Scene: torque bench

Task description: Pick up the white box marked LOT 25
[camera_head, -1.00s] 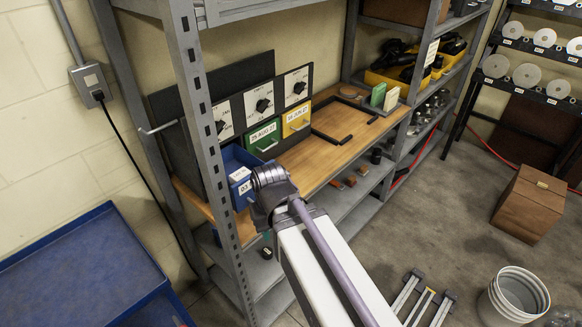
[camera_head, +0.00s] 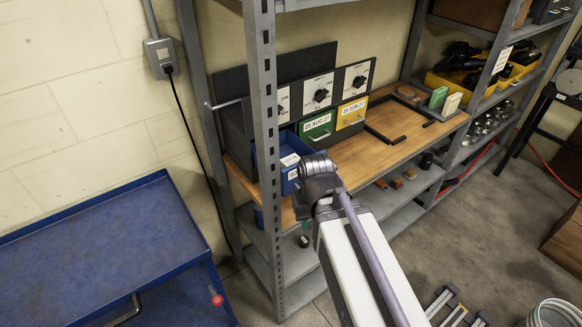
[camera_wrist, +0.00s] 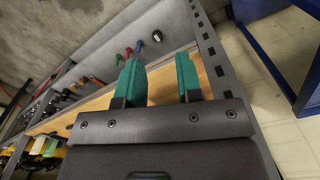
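A small white box (camera_head: 290,161) shows at the blue bin (camera_head: 289,182) on the left of the wooden bench; its marking is too small to read. A cream box (camera_head: 451,103) stands beside a green one (camera_head: 438,97) farther right on the bench, also with no readable marking. The blue bin is not clearly visible there.
A grey rack post (camera_head: 268,150) stands just left of my wrist. A green drawer (camera_head: 317,127) and a yellow drawer (camera_head: 351,113) sit under dials behind the bench. A blue cart (camera_head: 100,235) is at the left. Several coloured handles (camera_wrist: 140,46) show in the wrist view.

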